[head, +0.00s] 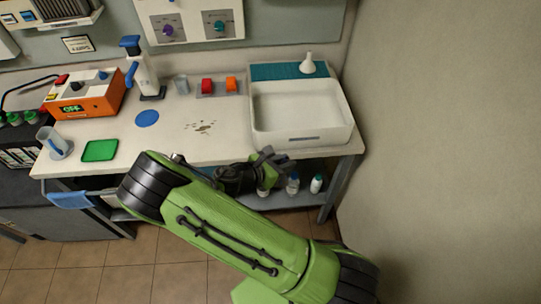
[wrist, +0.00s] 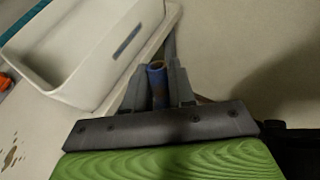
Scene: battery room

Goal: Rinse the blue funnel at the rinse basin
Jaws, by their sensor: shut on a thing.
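My gripper (head: 268,163) is in front of the bench's front edge, below the white rinse basin (head: 300,135) in the head view. In the wrist view my gripper (wrist: 159,82) is shut on a blue, tube-like thing (wrist: 157,70), which fits the blue funnel. Only its narrow end shows between the fingers, and the rest is hidden. In the head view my arm and gripper hide the held thing. The basin's wall (wrist: 120,75) is up and left of the fingers in the wrist view, apart from them. The basin looks empty.
A brown spill (head: 200,127) and a blue disc (head: 147,118) are on the bench. Bottles (head: 293,185) stand on the shelf below. A wall (head: 440,130) closes the right side.

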